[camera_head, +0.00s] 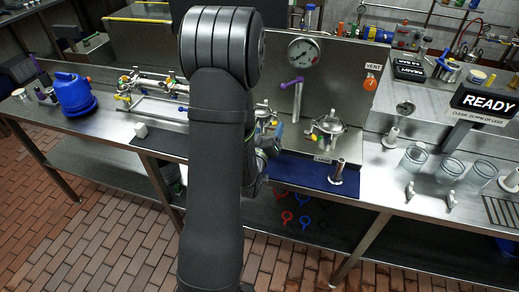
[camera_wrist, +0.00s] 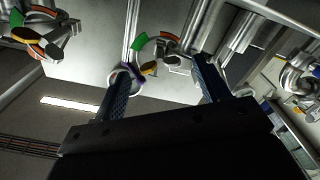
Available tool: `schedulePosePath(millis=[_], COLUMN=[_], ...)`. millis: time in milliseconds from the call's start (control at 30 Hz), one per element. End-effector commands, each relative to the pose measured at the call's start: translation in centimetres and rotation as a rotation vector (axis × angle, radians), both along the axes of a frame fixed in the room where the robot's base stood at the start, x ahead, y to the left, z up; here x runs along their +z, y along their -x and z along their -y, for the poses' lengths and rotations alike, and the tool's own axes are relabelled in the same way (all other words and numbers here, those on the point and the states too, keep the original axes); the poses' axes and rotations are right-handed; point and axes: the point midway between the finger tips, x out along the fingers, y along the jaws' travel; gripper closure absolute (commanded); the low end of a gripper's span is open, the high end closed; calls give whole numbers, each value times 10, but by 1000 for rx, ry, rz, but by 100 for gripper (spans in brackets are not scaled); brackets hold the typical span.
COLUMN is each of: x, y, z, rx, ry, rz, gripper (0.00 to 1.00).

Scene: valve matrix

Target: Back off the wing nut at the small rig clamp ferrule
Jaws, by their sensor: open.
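My gripper (camera_wrist: 160,82) is open in the wrist view, with two dark ribbed fingers spread apart and nothing held between them. I cannot clearly make out the wing nut or the clamp ferrule.
A valve rig (camera_head: 150,85) stands left of my arm, with a blue jug (camera_head: 73,92) farther left. A clamped steel vessel (camera_head: 328,125) and an upright steel post (camera_head: 338,172) stand to the right. A gauge panel (camera_head: 335,75) rises behind. The blue mat (camera_head: 300,176) has bare room.

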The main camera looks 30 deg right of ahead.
Motion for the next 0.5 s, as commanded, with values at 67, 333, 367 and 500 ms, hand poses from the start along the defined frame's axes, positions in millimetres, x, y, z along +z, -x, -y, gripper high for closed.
schedulePosePath(millis=[67,333,367,500], x=[0,0,-1,-1], y=[10,56,61,84], z=[-10,-57,-62,-85], rx=[1,2,2,2], ry=[-2,-1,-3,-3], rz=[-2,-4,-4,-4], gripper=[32,32,32,32])
